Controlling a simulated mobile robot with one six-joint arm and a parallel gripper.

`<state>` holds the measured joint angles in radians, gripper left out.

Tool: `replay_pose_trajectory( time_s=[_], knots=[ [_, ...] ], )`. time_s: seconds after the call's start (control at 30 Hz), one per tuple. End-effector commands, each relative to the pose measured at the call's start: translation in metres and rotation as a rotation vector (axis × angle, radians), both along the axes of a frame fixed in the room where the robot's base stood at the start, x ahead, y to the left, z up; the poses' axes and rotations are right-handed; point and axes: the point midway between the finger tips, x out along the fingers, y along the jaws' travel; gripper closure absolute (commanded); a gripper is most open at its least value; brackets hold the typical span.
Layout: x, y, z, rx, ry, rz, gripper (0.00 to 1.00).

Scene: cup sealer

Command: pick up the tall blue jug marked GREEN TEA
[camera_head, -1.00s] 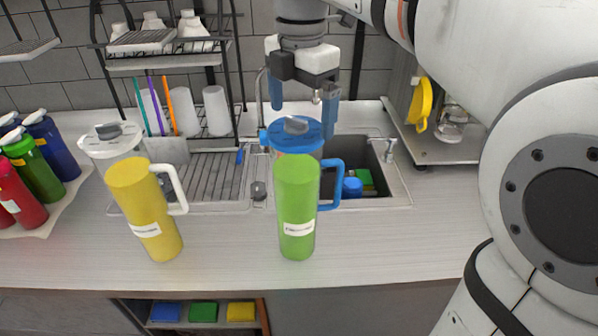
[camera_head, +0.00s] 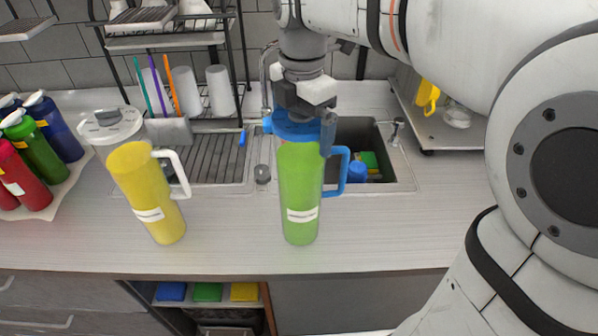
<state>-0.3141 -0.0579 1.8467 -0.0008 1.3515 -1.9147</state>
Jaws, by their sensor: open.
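The tall jug with a blue lid and blue handle (camera_head: 301,190) stands upright on the counter at the middle of the view. Green liquid shows through its body, and a white label sits low on it; the lettering is too small to read. The top of the lid is partly hidden by the gripper. I cannot tell whether the fingers touch it.
A yellow-filled jug with a white handle (camera_head: 146,190) stands to the left. A sink (camera_head: 385,178) and drying rack (camera_head: 215,157) lie behind. Several coloured bottles (camera_head: 40,150) are at far left. The counter (camera_head: 395,235) right of the blue jug is clear.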

Motion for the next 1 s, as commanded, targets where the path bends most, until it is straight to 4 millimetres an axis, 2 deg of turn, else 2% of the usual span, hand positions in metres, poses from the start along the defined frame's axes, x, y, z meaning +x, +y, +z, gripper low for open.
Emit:
replay_pose_trajectory(
  time_s=[0.13, 1.0],
  knots=[
    [0.0002, -0.0002, 0.0000, 0.000, 0.000, -0.001, 0.01],
    [0.0005, -0.0009, 0.0008, 0.001, -0.001, -0.002, 0.72]
  ],
)
